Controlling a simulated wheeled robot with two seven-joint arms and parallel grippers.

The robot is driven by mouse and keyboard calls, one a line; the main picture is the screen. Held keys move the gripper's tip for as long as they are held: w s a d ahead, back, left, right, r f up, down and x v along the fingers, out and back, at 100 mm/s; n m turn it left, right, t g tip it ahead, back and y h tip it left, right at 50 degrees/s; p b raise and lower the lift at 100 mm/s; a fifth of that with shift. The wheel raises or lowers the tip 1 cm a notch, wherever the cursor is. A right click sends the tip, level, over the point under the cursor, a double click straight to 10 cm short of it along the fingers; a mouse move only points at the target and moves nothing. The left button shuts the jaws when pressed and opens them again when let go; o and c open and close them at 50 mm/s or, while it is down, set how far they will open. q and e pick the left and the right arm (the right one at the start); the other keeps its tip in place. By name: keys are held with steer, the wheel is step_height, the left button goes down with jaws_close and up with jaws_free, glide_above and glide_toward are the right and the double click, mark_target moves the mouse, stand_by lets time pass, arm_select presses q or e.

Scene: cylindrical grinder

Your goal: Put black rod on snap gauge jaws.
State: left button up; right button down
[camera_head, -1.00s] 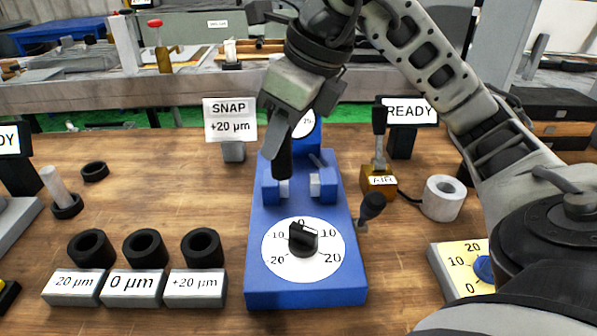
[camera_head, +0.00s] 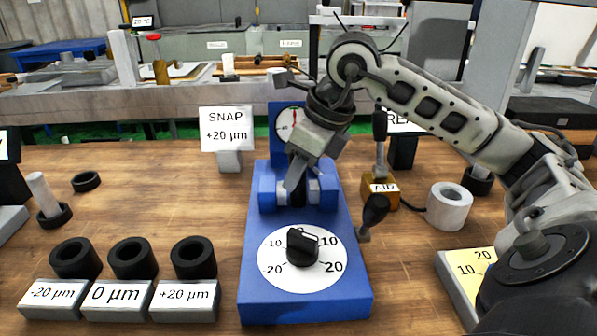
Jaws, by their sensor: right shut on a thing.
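The blue snap gauge (camera_head: 256,256) stands on the bench in the middle, with a dial (camera_head: 290,121) at its back and a -20 to 20 knob plate at its front. Its two jaws, the left jaw (camera_head: 268,194) and right jaw (camera_head: 326,193), face each other across a narrow gap. My right gripper (camera_head: 297,180) reaches down over the gap, shut on the black rod (camera_head: 298,196). The rod is mostly hidden by the fingers and shows dark between the jaws; I cannot tell whether it touches them. My left gripper is out of view.
A sign (camera_head: 227,129) reads SNAP +20 µm. Several black rings, including one at front left (camera_head: 132,259), stand behind labelled blocks.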

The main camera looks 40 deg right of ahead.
steer(key=shift+f, duration=0.1)
arm_select(q)
steer(key=shift+f, duration=0.1)
arm_select(e)
steer(key=c, duration=1.1)
jaws_free()
steer(key=shift+c, duration=0.2)
steer(key=shift+s+r, duration=0.1)
steer(key=shift+r, duration=0.4)
arm_select(q)
steer(key=r+p, duration=0.1)
steer(key=p, duration=0.1)
steer(key=shift+a+p, duration=0.1)
steer(key=shift+p, duration=0.2)
arm_select(e)
steer(key=v, duration=1.1)
steer(key=shift+s, duration=0.2)
steer(key=shift+r, duration=0.1)
